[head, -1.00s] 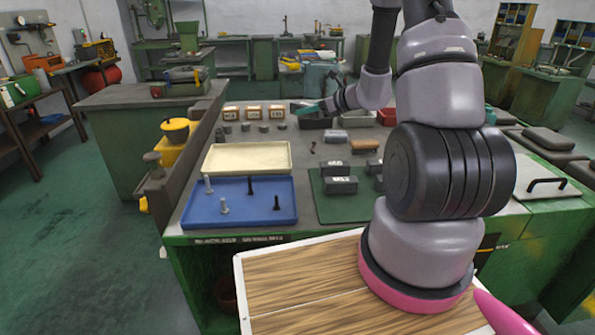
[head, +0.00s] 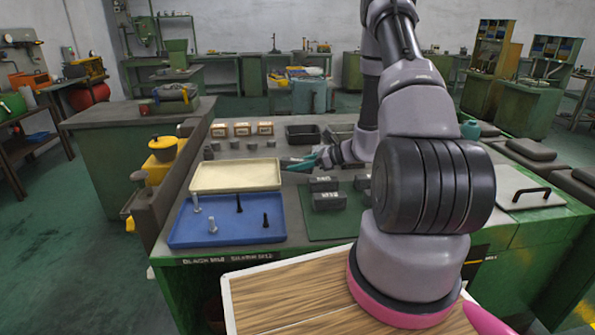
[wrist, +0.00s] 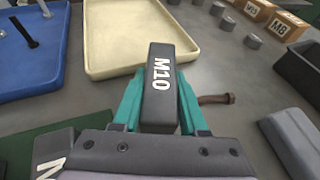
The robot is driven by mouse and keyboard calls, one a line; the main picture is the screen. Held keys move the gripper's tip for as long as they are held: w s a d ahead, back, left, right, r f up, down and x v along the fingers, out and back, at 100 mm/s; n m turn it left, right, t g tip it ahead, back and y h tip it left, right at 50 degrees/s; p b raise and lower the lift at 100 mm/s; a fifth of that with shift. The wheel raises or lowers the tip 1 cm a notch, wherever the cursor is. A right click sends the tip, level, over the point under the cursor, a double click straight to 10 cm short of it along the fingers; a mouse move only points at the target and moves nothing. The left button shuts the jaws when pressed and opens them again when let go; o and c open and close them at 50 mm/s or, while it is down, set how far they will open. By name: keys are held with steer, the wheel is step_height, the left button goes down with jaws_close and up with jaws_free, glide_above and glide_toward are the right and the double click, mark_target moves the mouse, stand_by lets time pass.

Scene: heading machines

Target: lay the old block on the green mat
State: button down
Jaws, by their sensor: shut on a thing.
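My gripper (head: 308,161) is shut on a dark grey block marked M10 (wrist: 160,85), with a teal finger on each side in the wrist view. In the head view the held block (head: 288,164) is small and partly hidden by the fingers, just right of the cream tray. The green mat (head: 318,229) lies nearer than my gripper, right of the blue tray. Dark marked blocks (head: 328,201) stand on it, and my arm hides its right part. A corner of the mat (wrist: 25,150) shows at the lower left of the wrist view.
The cream tray (wrist: 135,62) lies beyond the held block, and the blue tray (head: 255,210) holds several bolts. A rusty bolt (wrist: 217,99) lies right of my gripper, near a grey rounded block (wrist: 293,140). A black bin (head: 302,135) stands farther back.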

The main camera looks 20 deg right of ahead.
steer(key=shift+f, duration=0.95)
steer(key=shift+c, duration=2.2)
jaws_free()
